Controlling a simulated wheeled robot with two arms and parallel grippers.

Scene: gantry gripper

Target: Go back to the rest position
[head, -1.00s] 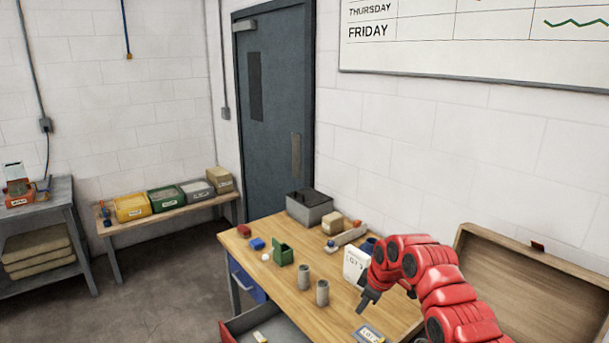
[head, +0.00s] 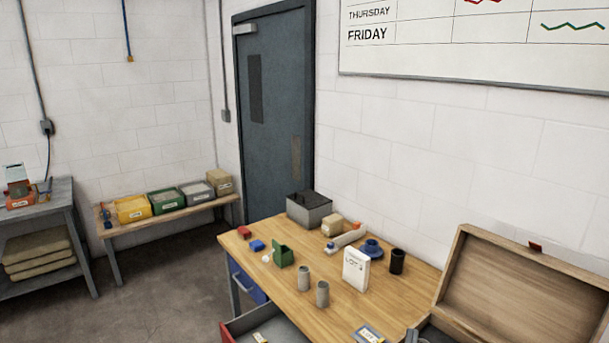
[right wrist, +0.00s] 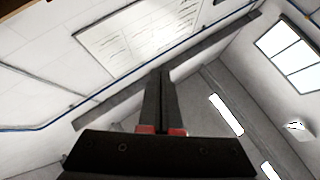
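My right gripper (head: 411,336) shows only as a small dark piece at the bottom edge of the head view, in front of the open wooden case. In the right wrist view its two dark fingers (right wrist: 160,75) lie together, with nothing visible between them. That view looks up at the wall, ceiling and windows, so the fingers are clear of the table items. My left gripper is in neither view.
An open wooden case (head: 520,290) stands at the right. A drawer (head: 240,328) is open at the front.

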